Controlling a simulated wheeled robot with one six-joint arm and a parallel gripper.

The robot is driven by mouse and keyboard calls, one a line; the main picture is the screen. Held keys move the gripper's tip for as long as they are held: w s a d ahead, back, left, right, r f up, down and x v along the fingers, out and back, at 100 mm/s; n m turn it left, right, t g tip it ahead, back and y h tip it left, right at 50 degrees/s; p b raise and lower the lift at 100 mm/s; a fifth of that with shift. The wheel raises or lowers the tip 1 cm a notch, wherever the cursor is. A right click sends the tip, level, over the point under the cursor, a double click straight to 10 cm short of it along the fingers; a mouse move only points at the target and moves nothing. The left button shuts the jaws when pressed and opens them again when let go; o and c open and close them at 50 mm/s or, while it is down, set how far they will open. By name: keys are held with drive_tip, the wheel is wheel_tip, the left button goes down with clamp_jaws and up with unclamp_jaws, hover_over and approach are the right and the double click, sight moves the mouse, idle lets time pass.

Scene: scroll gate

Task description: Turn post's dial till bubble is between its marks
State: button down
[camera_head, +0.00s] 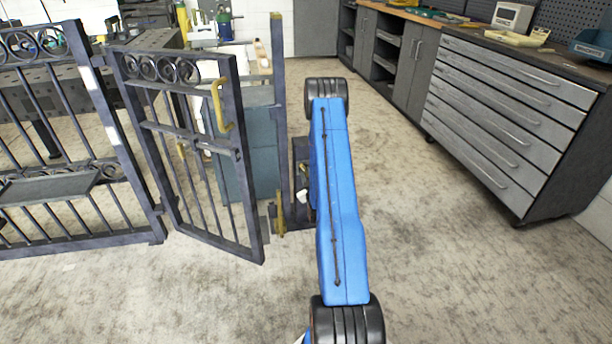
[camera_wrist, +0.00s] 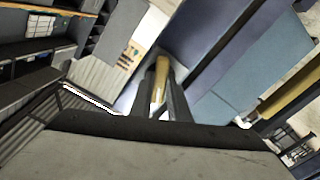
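The dark post (camera_head: 278,110) stands beside the free edge of the gate leaf (camera_head: 190,150), with a yellowish strip at its upper part. A brass-coloured fitting (camera_head: 279,215) sits low on the post. I cannot make out the bubble or its marks. In the wrist view my gripper (camera_wrist: 162,85) has its two dark fingers close together on either side of a tan, brass-coloured piece (camera_wrist: 159,80) and looks shut on it. I cannot tell whether this piece is the dial. In the head view my blue arm link hides most of the gripper.
The gate leaf has a brass handle (camera_head: 220,105). A fixed fence panel (camera_head: 70,150) stands at the left. A grey drawer cabinet (camera_head: 510,110) stands at the right, with a bench behind it. The concrete floor (camera_head: 450,270) is clear at the front right.

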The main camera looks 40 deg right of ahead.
drive_tip(key=shift+m, duration=2.2)
drive_tip(key=c, duration=1.7)
unclamp_jaws()
drive_tip(key=shift+s, duration=0.1)
drive_tip(key=v, duration=1.7)
drive_tip(key=shift+s, duration=0.15)
